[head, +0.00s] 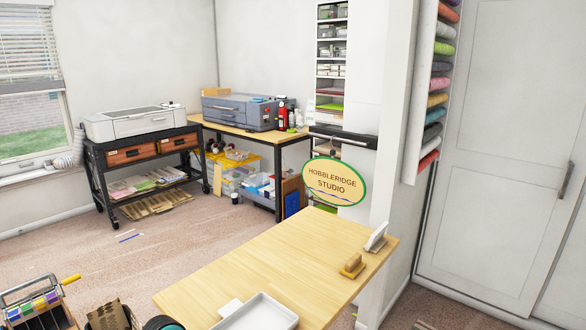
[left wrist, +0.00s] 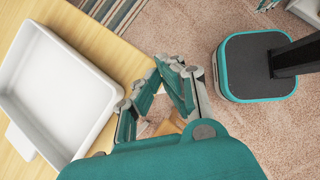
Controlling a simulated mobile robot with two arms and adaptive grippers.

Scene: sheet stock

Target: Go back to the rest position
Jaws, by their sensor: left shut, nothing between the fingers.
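My left gripper (left wrist: 169,70) shows in the left wrist view. Its fingers are together with nothing between them. It is beside the edge of the wooden table (left wrist: 108,38), with the carpet below it. The white tray (left wrist: 60,85) lies on the table to its left, apart from the fingers. In the head view neither gripper shows. A small grey and teal piece at the top edge of the left wrist view looks like part of my right gripper (left wrist: 267,4), but it is mostly cut off.
In the head view the table (head: 290,262) holds the tray (head: 262,314), a wooden-handled block (head: 353,266) and a grey-white piece (head: 376,238). A tool caddy (head: 40,305) stands at the lower left. Carpet (head: 130,260) is open beyond it, before the printer cart (head: 150,143).

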